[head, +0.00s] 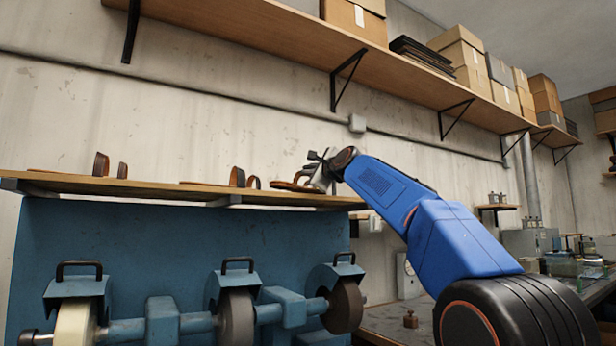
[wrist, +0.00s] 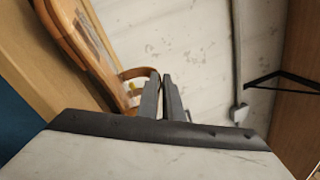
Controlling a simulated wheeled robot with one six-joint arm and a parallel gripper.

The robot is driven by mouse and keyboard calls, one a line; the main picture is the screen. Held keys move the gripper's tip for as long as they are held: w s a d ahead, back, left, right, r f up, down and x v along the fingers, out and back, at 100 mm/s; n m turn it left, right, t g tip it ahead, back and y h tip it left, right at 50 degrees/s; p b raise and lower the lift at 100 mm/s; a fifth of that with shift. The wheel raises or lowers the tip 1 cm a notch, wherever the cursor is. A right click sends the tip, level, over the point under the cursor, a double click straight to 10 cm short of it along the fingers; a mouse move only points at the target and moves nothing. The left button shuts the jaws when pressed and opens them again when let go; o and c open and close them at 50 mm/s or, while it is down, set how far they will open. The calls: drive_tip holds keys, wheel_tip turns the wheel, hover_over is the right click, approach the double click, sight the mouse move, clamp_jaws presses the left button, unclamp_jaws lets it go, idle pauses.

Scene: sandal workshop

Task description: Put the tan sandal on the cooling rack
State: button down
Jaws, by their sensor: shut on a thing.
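The tan sandal (head: 287,185) is at the right part of a wooden board above the blue grinding machine in the head view. Its tan sole and strap (wrist: 137,73) show at the upper left of the wrist view. My gripper (head: 308,172) is at the sandal's right end; its two dark fingertips (wrist: 161,80) are close together on the strap. Whether the sole touches the board is hard to tell. I cannot make out a cooling rack for certain in either view.
Other brown sandals (head: 238,178) stand on the wooden board (head: 150,189) to the left. Below is the blue machine (head: 120,235) with several grinding wheels (head: 236,315). A long wall shelf (head: 270,38) with boxes runs above my arm. A cluttered bench (head: 390,318) lies at the lower right.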

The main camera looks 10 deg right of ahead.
drive_tip(key=shift+f, duration=0.7)
drive_tip(key=c, duration=1.9)
unclamp_jaws()
drive_tip(key=v, duration=1.2)
